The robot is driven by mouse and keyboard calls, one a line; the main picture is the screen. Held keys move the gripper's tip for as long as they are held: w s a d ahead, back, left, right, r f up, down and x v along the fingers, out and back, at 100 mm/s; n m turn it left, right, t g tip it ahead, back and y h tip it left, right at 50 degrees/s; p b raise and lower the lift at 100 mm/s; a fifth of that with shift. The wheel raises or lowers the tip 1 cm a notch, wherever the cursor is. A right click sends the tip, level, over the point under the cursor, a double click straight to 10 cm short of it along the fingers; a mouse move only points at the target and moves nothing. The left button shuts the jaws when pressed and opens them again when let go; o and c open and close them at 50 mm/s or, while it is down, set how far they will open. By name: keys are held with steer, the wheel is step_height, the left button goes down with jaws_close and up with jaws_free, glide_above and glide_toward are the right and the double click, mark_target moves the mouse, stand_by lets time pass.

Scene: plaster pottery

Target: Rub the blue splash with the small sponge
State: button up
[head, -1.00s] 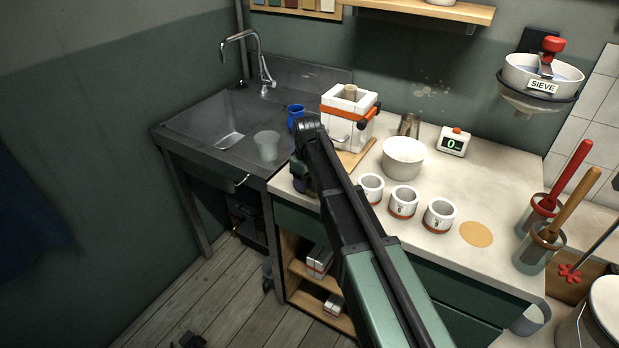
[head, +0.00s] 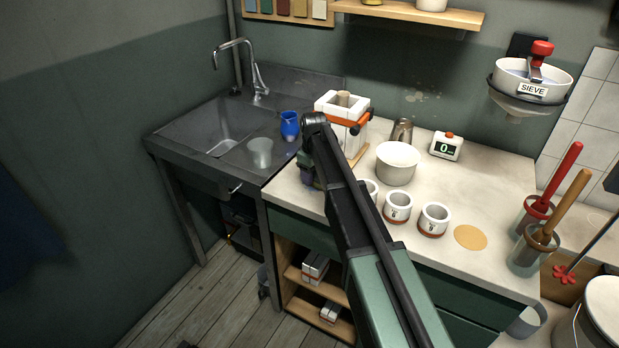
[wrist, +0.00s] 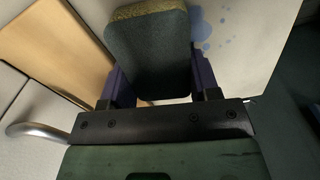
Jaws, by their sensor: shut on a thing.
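My gripper (wrist: 155,85) is shut on the small sponge (wrist: 150,50), a dark grey-green block with a tan layer along its far edge. The sponge sits between the two purple fingers in the wrist view. The blue splash (wrist: 207,30) shows as pale blue blots on the light worktop, just right of the sponge's far end. The sponge may hide part of it. I cannot tell whether the sponge touches the worktop.
A wooden board (wrist: 70,45) lies left of the sponge. The strapped white plaster mould (head: 338,108) stands on the board behind my arm. A white bowl (head: 398,163) and small white cups (head: 397,207) stand to the right.

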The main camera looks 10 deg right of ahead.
mark_target(304, 194)
steer(key=shift+s+d, duration=0.3)
steer(key=shift+s+a, duration=0.1)
steer(key=shift+s, duration=0.05)
steer(key=shift+s+a, duration=1.05)
steer(key=shift+s, duration=0.15)
steer(key=shift+s+a+f, duration=0.1)
steer(key=shift+s+a, duration=0.4)
steer(key=shift+s, duration=0.2)
steer(key=shift+s+a, duration=0.5)
steer(key=shift+s, duration=0.15)
steer(key=shift+a, duration=0.1)
steer(key=shift+a, duration=0.1)
steer(key=shift+w, duration=0.1)
steer(key=shift+w+d, duration=2.4)
steer(key=shift+w, duration=0.3)
